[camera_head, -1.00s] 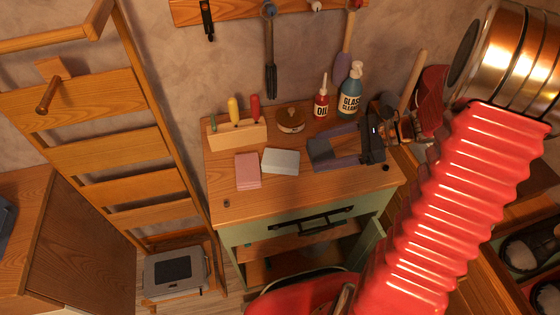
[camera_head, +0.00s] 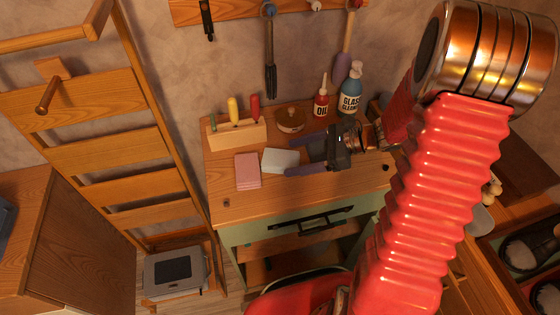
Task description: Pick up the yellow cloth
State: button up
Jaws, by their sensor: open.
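I see no clearly yellow cloth. Two flat folded cloth-like pieces lie on the wooden bench top (camera_head: 240,205): a pink one (camera_head: 247,170) and a pale grey-white one (camera_head: 279,161) to its right. My gripper (camera_head: 296,157) is open and empty, low over the bench, with its fingers pointing left. Its fingertips are at the right end of the pale piece; I cannot tell whether they touch it. The pink piece is farther left, clear of the fingers.
Bare bench lies in front. A wooden ladder (camera_head: 110,150) stands left.

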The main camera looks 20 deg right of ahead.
aim_at(283, 158)
jog(key=shift+a, duration=0.1)
jog(key=shift+x, duration=2.65)
jog(key=shift+w+r, duration=0.1)
jog(key=shift+r, duration=0.05)
jog(key=c, duration=1.2)
jog(key=shift+r, duration=0.1)
jog(key=shift+r, duration=4.9)
